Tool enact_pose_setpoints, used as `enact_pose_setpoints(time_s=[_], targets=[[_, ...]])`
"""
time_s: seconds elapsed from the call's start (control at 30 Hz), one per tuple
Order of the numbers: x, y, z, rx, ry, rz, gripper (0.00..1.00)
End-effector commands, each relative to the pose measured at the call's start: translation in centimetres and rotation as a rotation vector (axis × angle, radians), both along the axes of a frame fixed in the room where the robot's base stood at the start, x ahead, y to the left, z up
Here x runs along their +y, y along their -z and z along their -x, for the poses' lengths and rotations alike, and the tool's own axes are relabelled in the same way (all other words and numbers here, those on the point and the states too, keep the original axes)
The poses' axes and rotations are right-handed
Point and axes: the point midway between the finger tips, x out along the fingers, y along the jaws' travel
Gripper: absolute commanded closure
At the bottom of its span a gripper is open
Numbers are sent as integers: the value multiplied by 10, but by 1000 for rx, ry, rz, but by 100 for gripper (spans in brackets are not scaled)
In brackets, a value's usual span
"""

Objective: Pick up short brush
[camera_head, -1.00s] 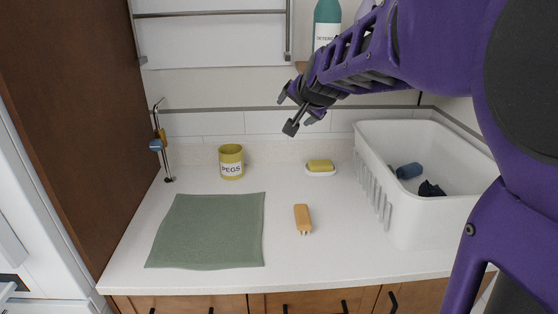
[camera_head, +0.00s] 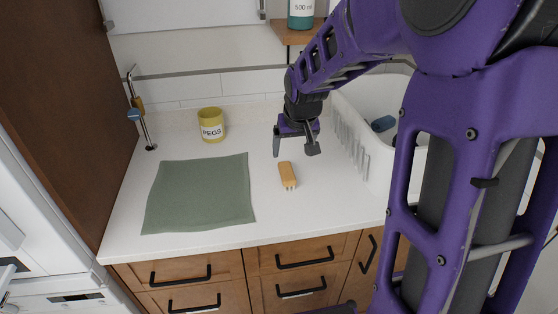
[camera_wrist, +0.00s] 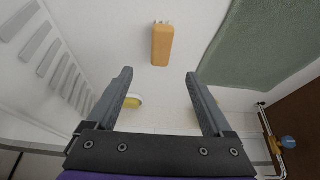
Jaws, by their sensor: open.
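The short brush (camera_head: 287,175) has an orange-tan block handle with pale bristles at its near end. It lies on the white counter, just right of the green mat. In the wrist view the brush (camera_wrist: 162,45) shows beyond the fingertips, roughly centred between them. My gripper (camera_head: 296,147) is open and empty above the counter, a little behind the brush and apart from it. In the wrist view both fingers of my gripper (camera_wrist: 159,73) are spread wide with nothing between them at the tips.
A green mat (camera_head: 200,195) lies left of the brush. A yellow pegs pot (camera_head: 211,126) and a metal tap-like stand (camera_head: 140,110) are behind it. A wooden shelf (camera_head: 290,35) is above.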

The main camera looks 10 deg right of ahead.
Motion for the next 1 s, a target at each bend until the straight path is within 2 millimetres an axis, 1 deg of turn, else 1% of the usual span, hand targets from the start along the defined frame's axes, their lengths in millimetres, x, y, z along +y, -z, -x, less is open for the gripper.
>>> enact_pose_setpoints(time_s=[0.03,0.1,0.2,0.3,0.53,0.73,0.83,1.0], targets=[[0,13,-4,5,-1,0,15],[1,28,-10,5,-2,-1,15],[1,45,-19,2,0,-1,15],[1,58,-26,0,0,-1,15],[1,72,-31,0,2,-1,15],[3,101,-39,1,0,-1,15],[2,111,-45,0,2,-1,15],[2,116,-48,-3,1,0,15]])
